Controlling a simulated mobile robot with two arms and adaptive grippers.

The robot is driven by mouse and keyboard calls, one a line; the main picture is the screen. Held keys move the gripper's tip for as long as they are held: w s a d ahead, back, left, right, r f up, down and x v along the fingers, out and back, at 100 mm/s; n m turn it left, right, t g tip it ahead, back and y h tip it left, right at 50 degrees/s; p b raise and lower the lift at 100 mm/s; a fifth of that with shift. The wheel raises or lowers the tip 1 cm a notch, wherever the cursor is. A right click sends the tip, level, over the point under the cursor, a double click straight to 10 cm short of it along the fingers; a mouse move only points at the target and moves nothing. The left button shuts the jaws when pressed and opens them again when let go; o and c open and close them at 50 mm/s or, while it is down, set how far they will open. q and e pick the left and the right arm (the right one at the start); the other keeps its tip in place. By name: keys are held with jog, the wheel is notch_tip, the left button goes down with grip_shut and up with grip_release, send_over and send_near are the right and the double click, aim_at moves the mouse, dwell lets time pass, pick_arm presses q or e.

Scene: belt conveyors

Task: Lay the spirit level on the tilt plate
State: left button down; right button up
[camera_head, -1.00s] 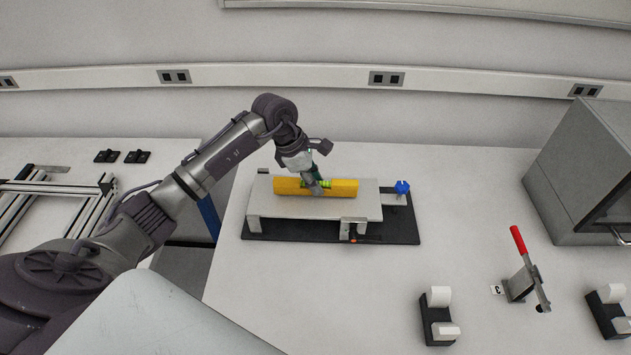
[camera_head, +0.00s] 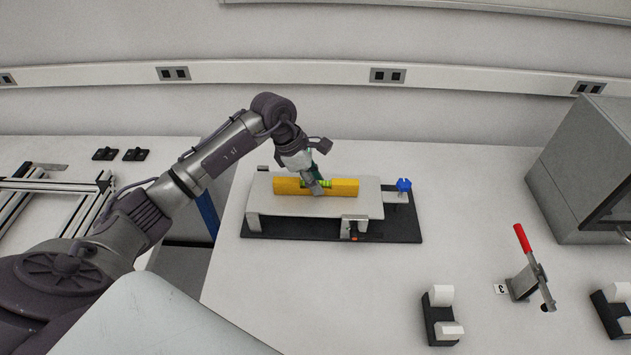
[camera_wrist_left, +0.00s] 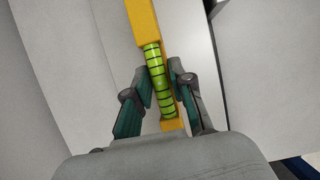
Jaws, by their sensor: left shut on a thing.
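The yellow spirit level (camera_head: 344,187) with a green vial lies lengthwise along the pale tilt plate (camera_head: 275,208), in from its edges. From here I cannot tell whether it rests fully on the plate or sits a hair above it. My left gripper (camera_head: 316,187) is shut on the level's middle, from above. In the left wrist view the level (camera_wrist_left: 142,22) runs between the two fingers (camera_wrist_left: 160,92), with its green vial between them. My right gripper is not in view.
The tilt plate stands on a black base (camera_head: 405,228) with a blue knob (camera_head: 403,185) at its right. A red-handled clamp (camera_head: 523,240) and black-and-white holders (camera_head: 438,312) stand at right front. A grey box (camera_head: 575,165) stands at far right. The table between is clear.

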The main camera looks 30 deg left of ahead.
pick_arm(q)
jog(key=c, duration=0.9)
grip_release()
jog(key=v, duration=1.2)
